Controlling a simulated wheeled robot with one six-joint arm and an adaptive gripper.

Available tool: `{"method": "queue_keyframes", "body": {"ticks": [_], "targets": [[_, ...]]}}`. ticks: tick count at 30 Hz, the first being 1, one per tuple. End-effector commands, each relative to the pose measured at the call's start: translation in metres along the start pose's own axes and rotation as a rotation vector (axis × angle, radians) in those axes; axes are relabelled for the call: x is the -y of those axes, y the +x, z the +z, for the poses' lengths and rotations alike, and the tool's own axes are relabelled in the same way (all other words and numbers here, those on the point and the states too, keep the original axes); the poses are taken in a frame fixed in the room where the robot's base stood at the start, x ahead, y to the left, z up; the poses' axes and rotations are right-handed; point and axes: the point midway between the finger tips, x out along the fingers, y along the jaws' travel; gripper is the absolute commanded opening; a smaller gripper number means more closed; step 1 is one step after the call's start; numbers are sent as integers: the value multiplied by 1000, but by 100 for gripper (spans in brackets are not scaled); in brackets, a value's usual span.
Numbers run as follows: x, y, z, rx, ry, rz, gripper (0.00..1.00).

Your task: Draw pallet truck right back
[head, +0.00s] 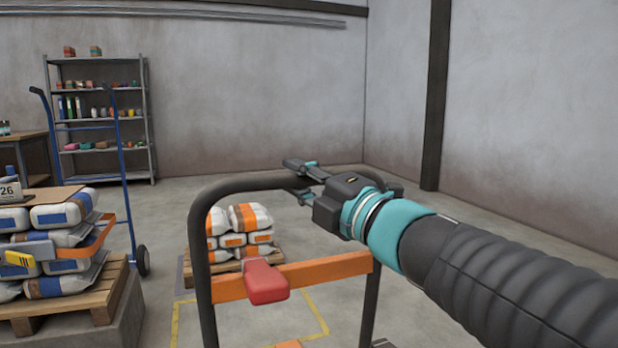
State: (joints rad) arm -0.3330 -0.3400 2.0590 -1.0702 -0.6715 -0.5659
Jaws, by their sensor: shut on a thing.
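The pallet truck's black looped handle (203,262) stands upright in the head view, with an orange crossbar (330,270) and a red lever (265,282) on it. My gripper (301,180) is shut on the top bar of the handle, near its right bend. Its fingers lie on both sides of the bar. A small orange part shows at the bottom edge of the view. The truck's forks and wheels are out of view.
A pallet (186,272) of white and orange sacks (250,217) stands behind the handle, near yellow floor lines (318,307). At left are a loaded pallet (103,297), a blue hand truck (125,190) and a shelf (148,130). Floor at right is clear.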

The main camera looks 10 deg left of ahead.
Motion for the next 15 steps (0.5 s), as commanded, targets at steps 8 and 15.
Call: {"method": "queue_keyframes", "body": {"ticks": [8, 15], "targets": [[1, -1, 1, 0, 0, -1, 52], [0, -2, 2, 3, -1, 0, 52]]}}
